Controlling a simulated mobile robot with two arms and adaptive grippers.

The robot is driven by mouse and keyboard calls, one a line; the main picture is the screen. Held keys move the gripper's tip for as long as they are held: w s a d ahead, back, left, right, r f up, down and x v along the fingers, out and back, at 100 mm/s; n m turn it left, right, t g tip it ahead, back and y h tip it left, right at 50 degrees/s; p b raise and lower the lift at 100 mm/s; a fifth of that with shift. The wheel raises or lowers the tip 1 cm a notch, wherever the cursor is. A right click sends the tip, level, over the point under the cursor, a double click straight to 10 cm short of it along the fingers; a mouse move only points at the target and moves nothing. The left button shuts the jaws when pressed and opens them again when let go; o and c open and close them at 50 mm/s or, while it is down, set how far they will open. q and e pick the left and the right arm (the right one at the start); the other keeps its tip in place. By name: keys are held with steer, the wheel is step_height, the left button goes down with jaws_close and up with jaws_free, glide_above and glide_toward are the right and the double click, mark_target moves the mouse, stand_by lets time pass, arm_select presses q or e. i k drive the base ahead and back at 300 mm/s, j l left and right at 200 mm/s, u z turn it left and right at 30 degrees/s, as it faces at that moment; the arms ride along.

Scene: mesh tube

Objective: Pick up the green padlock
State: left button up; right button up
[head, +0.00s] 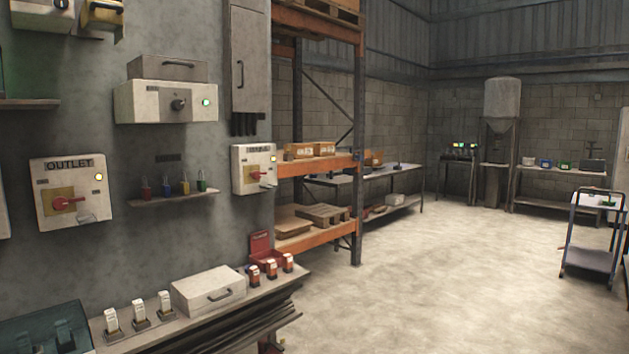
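A small green padlock (202,185) stands at the right end of a narrow wall shelf (172,199). A yellow padlock (184,187), a blue padlock (166,189) and a red padlock (146,192) stand in a row to its left, with small gaps between them. Nothing covers the green padlock. Neither of my grippers shows in the head view.
A switch box marked OUTLET (45,205) hangs left of the shelf, another switch box (239,180) to its right. Below, a bench (185,328) carries a grey case (208,289) and several tagged items. Open floor (430,275) lies to the right, with a cart (590,250).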

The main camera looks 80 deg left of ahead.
mark_target(202, 183)
steer(key=k+j+u, duration=0.1)
steer(key=u, duration=3.25)
